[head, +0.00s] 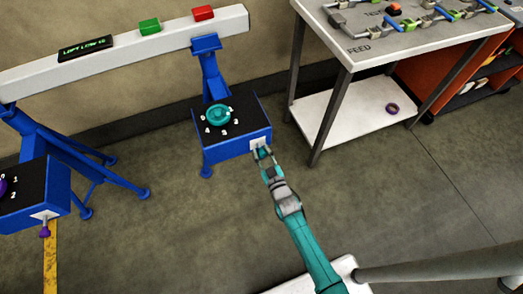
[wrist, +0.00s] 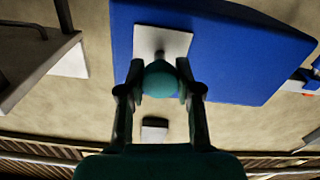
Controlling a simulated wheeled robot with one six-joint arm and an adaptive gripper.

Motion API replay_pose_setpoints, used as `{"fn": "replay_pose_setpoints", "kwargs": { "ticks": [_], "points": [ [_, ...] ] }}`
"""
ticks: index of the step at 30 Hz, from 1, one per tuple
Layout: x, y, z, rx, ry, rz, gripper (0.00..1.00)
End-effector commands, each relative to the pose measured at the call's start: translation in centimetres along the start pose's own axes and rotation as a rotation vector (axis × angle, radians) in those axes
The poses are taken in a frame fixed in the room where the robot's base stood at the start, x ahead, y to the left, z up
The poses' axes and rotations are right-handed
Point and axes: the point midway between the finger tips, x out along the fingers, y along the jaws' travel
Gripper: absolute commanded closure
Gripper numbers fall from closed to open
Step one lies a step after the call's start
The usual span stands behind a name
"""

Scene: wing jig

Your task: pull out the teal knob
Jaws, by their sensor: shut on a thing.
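The teal knob (wrist: 161,82) sits on a short grey stem in front of a white plate (wrist: 165,42) on the side of a blue box. My gripper (wrist: 160,90) is shut on the knob, one finger on each side of it.
A second blue box (head: 40,205) with a purple knob (head: 45,230) stands at the left. A white beam (head: 120,48) on blue stands runs behind. A feed table (head: 345,58) with a lower shelf stands to the right. Open floor lies between.

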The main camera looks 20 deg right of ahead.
Motion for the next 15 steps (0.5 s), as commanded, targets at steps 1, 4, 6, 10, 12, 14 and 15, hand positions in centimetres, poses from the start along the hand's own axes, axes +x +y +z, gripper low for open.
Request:
{"fn": "replay_pose_setpoints", "kwargs": {
  "ticks": [1, 4, 6, 10, 12, 14, 15],
  "points": [
    [-0.8, 0.0, 0.1, 0.0, -0.002, 0.0, 1.0],
    [-1.9, 0.0, 0.1, 0.0, -0.002, 0.0, 1.0],
    [-2.3, 0.0, 0.0, 0.0, -0.001, 0.0, 1.0],
    [-2.3, 0.0, 0.1, 0.0, 0.0, 0.0, 1.0],
    [-2.4, 0.0, 0.1, 0.0, -0.001, 0.0, 1.0],
    [-2.4, 0.0, 0.1, 0.0, -0.001, 0.0, 0.61],
    [-2.4, 0.0, 0.1, 0.0, -0.001, 0.0, 0.51]
  ]
}}
